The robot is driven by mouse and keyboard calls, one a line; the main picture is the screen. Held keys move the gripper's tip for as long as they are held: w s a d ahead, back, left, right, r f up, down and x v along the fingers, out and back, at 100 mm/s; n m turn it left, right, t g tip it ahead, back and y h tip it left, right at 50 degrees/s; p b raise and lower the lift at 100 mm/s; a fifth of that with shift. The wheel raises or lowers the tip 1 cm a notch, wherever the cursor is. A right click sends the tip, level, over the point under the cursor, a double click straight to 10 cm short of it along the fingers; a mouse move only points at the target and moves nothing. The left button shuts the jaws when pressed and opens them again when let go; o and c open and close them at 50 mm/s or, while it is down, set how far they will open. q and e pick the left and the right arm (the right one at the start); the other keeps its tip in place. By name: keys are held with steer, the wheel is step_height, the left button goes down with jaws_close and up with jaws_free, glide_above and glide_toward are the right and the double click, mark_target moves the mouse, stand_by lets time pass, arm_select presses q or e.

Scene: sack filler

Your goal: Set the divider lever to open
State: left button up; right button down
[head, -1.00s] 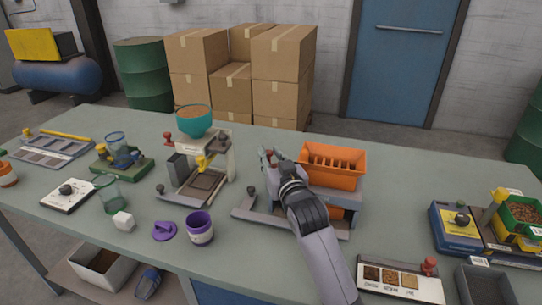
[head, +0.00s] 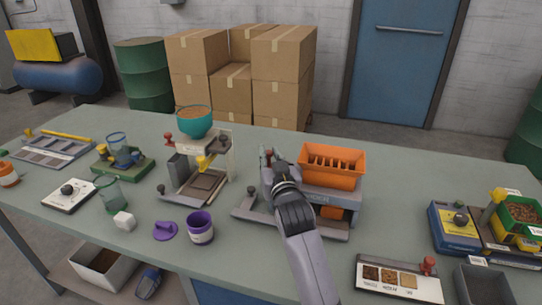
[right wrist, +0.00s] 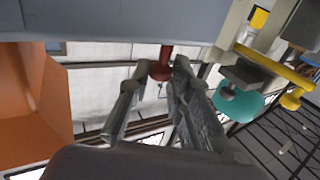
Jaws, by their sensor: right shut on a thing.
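The divider is the grey machine with an orange slotted hopper (head: 333,167) on top, at the middle right of the bench in the head view. Its front label is partly covered by my right arm. My right gripper (head: 268,160) is at the machine's left side. In the right wrist view, a lever with a dark red knob (right wrist: 160,68) sits between the fingertips of my right gripper (right wrist: 158,80), which is shut on it. The hopper also shows as an orange wall at left in that view (right wrist: 50,110). In the head view the lever is mostly hidden by the gripper. My left gripper is out of view.
A filler with a teal bowl (head: 194,122) stands left of the divider. A purple cup (head: 200,227) and purple lid (head: 165,231) lie in front of it. A sample board (head: 399,280) with a red knob is at front right.

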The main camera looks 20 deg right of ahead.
steer(key=shift+r, duration=0.2)
steer(key=c, duration=1.8)
jaws_free()
steer(key=o, duration=0.4)
steer(key=shift+w+f, duration=0.2)
steer(key=shift+w, duration=0.05)
steer(key=shift+c, duration=0.2)
steer(key=shift+s, duration=0.1)
steer(key=shift+s, duration=0.1)
steer(key=s+a, duration=0.1)
steer(key=s, duration=1.1)
steer(key=shift+w+r, duration=0.1)
